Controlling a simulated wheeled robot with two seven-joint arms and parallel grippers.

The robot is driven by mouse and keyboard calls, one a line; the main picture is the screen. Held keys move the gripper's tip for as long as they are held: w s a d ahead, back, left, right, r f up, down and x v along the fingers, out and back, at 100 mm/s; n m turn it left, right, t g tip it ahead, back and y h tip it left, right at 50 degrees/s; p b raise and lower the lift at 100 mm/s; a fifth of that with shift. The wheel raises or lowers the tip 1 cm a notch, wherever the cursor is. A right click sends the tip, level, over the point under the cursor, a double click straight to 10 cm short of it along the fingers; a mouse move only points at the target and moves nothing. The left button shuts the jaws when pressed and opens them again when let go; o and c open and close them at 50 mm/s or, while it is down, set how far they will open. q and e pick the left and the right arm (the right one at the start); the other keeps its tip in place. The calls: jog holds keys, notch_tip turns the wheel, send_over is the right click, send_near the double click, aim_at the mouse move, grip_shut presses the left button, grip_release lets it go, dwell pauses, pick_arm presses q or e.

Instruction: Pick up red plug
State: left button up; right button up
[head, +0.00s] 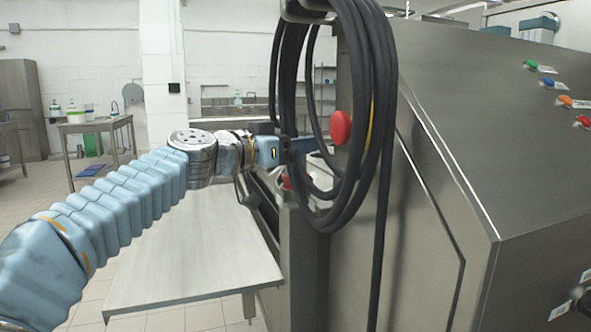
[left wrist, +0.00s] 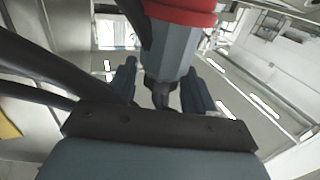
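The red plug (head: 340,128) shows in the head view as a round red face among the loops of a hanging black cable (head: 373,110). In the left wrist view the plug's red rim (left wrist: 182,12) is at the top, with a grey body (left wrist: 172,52) narrowing down towards the gripper. My left gripper (head: 306,146) reaches in from the left, beside the plug and partly behind the cable. In the left wrist view its two dark fingers (left wrist: 160,90) are spread, with the narrow end of the plug between them. I see no clear contact. My right gripper is out of view.
A large steel machine (head: 440,190) with coloured buttons fills the right side. Its cable loops hang close around my left gripper. A steel table (head: 190,262) stands below my left arm, its top clear. Another small red part (head: 286,182) is on the machine lower down.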

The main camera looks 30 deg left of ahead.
pick_arm(q)
grip_shut()
jog(key=shift+r, duration=0.15)
notch_tip(320, 180, up, 10)
jog(key=p, duration=0.4)
